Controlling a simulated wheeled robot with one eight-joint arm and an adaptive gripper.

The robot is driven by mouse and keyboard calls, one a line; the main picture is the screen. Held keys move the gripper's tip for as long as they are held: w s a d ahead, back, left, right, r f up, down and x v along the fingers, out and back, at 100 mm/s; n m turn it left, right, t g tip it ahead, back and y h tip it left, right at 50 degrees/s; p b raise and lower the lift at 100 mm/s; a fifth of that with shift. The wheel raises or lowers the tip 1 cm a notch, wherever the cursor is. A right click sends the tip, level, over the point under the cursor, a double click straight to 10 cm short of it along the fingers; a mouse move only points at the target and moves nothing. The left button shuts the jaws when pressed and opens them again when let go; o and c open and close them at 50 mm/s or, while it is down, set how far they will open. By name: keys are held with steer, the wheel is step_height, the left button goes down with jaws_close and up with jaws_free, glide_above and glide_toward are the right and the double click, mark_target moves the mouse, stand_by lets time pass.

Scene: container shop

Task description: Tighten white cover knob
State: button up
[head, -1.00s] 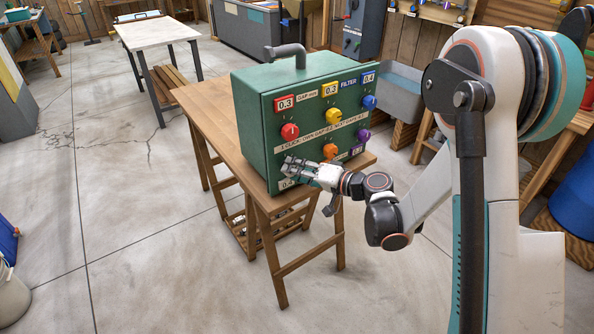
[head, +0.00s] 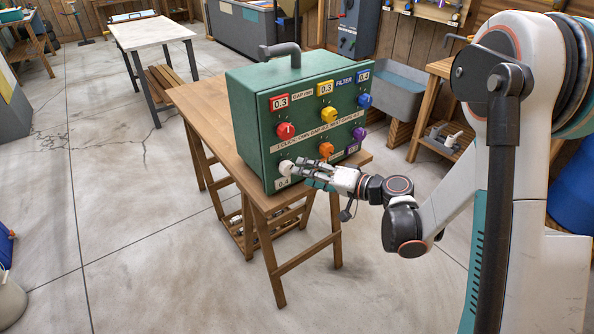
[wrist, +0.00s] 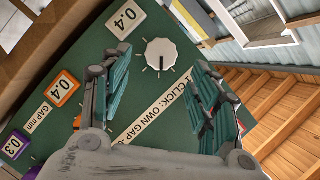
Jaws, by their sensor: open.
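The white knob (head: 286,168) is at the lower left of the green box's (head: 249,128) front panel. It is round and ribbed with a dark pointer line, and it shows whole in the wrist view (wrist: 161,54). A white label beside it reads 0.4 (wrist: 126,19). My gripper (head: 303,170) is just right of the white knob in the head view. In the wrist view my gripper (wrist: 161,60) has its two teal-padded fingers spread, with the knob between and beyond their tips. I see no contact with the knob; the remaining gap is unclear.
The box stands on a wooden trestle table (head: 203,110). Red (head: 286,131), yellow (head: 327,115), blue (head: 365,100), orange (head: 326,149) and purple (head: 360,134) knobs sit on the same panel. A printed strip (head: 320,131) crosses it. The floor in front of the table is clear.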

steer(key=v, duration=0.6)
steer(key=shift+d, duration=0.15)
steer(key=shift+s, duration=0.15)
steer(key=s+d+r+h, duration=0.3)
steer(key=s+h, duration=0.1)
steer(key=s, duration=0.4)
steer(key=s+d+r+g+h, duration=0.1)
steer(key=s+d+r+h, duration=0.2)
steer(key=s, duration=0.5)
steer(key=s+d+r+n+g+h, duration=0.1)
steer(key=s+d+r+h, duration=0.2)
steer(key=s+h, duration=0.2)
steer(key=s, duration=0.3)
steer(key=shift+d, duration=0.1)
stand_by(1.2)
